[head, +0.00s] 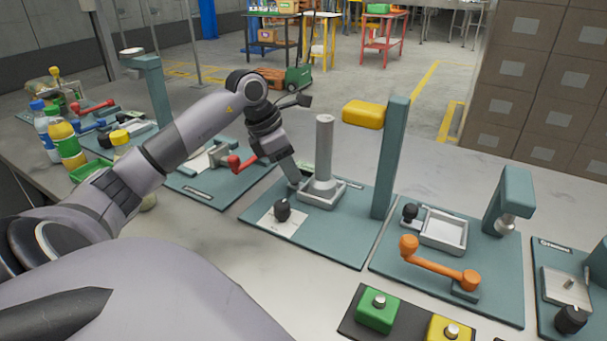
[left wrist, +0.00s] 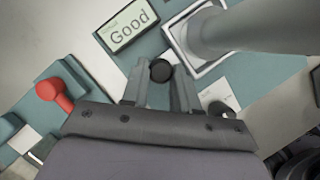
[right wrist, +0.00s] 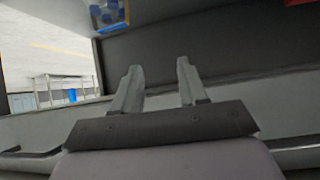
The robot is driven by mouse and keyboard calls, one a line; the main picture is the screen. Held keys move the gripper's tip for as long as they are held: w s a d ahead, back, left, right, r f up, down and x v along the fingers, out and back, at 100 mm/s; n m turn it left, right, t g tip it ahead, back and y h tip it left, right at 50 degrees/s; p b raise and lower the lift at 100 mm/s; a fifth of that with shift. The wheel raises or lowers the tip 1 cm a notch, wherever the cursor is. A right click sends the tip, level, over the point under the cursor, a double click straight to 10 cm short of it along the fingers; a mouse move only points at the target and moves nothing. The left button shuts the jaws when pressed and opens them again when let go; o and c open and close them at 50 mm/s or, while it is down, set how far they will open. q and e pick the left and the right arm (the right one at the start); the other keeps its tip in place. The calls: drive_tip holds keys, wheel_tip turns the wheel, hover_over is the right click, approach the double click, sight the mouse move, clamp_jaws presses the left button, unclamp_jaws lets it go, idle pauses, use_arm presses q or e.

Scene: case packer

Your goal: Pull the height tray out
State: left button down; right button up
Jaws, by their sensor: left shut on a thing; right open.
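My left gripper (head: 295,180) is low beside the tray's left side. In the left wrist view its fingers (left wrist: 160,75) are shut on a round black knob (left wrist: 160,70) beside the tray. The knob is hidden in the head view. My right gripper (right wrist: 155,85) is open and empty, away from the bench.
A second black knob (head: 282,210) stands on a white card in front of the tray. A red lever (head: 241,164) is just left of my gripper. An orange handle (head: 437,263) lies right. A display reads "Good" (left wrist: 128,25).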

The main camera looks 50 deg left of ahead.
use_arm(q)
drive_tip(key=shift+s+a+f, duration=0.1)
drive_tip(key=shift+s+a, duration=0.2)
drive_tip(key=shift+a, duration=0.55)
drive_tip(key=shift+a+b, duration=0.15)
drive_tip(key=shift+b, duration=0.15)
drive_tip(key=c, duration=0.8)
unclamp_jaws()
drive_tip(key=shift+s+a, duration=0.1)
drive_tip(key=shift+a, duration=0.05)
drive_tip(key=shift+c, duration=0.2)
drive_tip(key=shift+r, duration=0.2)
drive_tip(key=v, duration=0.7)
